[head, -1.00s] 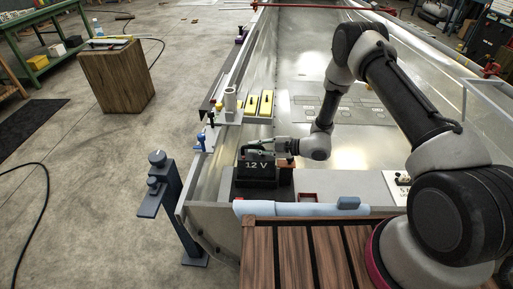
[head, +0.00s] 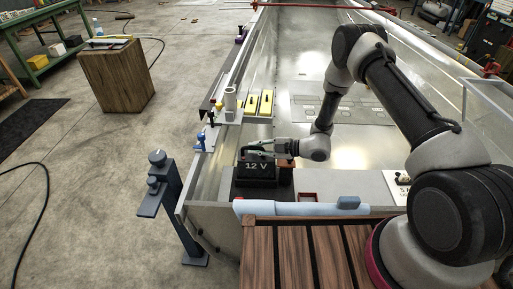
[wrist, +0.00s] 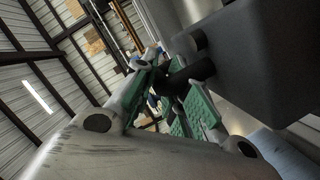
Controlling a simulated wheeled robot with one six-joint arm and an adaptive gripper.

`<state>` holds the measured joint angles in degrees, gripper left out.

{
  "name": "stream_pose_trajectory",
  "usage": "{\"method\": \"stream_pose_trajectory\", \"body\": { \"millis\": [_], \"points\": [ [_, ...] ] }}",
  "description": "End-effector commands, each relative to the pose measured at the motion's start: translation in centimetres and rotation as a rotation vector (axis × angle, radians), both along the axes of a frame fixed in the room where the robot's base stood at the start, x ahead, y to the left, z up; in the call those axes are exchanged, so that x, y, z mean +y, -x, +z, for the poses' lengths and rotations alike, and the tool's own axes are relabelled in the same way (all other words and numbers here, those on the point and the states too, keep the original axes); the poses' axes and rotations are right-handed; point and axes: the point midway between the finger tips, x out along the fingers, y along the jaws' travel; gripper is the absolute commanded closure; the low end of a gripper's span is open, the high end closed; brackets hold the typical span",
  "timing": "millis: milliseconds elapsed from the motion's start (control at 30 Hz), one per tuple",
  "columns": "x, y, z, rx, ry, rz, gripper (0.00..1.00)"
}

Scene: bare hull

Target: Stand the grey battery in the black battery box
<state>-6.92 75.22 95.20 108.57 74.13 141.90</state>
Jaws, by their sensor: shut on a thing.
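The grey battery (head: 257,174), dark and marked "12 V", is upright at the stern end of the hull in the head view. My gripper (head: 256,152) is at its top, shut on it, apparently by the handle. The black battery box (head: 262,194) shows as a dark rim just below and around the battery's foot. I cannot tell how deep the battery sits in it. In the wrist view the battery is the dark block (wrist: 270,60) at the upper right. The green-padded fingers (wrist: 175,98) close around a dark bar beside it.
A light blue tube (head: 290,209) lies in front of the box, with a slatted wooden deck (head: 305,250) nearer me. A brown block (head: 286,164) is right of the battery. A shelf with yellow items (head: 259,104) is behind.

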Motion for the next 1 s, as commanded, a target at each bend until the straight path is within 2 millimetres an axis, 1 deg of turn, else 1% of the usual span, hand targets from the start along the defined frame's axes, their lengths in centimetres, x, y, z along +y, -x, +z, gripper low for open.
{"method": "stream_pose_trajectory", "body": {
  "millis": [67,1000],
  "points": [
    [0.0,-0.1,0.1,-0.004,-0.005,0.000,1.00],
    [0.0,-0.2,-1.6,-0.004,-0.005,0.000,1.00]
  ]
}}
